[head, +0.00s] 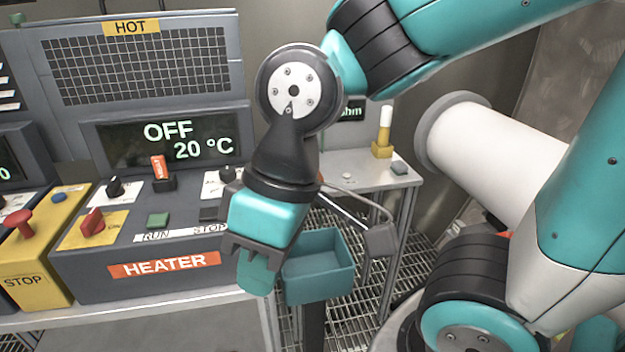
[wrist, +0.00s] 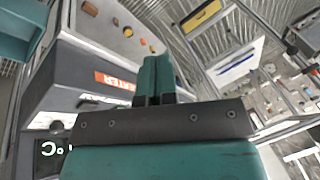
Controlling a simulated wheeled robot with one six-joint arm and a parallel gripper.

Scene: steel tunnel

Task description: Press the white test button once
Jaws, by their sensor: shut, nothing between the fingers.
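A small white round knob or button (head: 348,175) sits on the light side table (head: 375,176), right of the heater. I can read no label on it, so I cannot tell for sure that it is the test button. My gripper (head: 257,272) hangs in front of the heater's right end, left of the teal bin and clearly apart from the white piece. Its teal fingers are shut and empty, and also show in the wrist view (wrist: 156,70). My arm hides part of the meter display behind it.
The heater (head: 190,280) has a green RUN button (head: 158,220), red switches and black knobs. A yellow STOP box (head: 38,262) stands left. A teal open bin (head: 318,270) is beside my gripper. A white-topped post on a yellow base (head: 381,150) stands on the side table.

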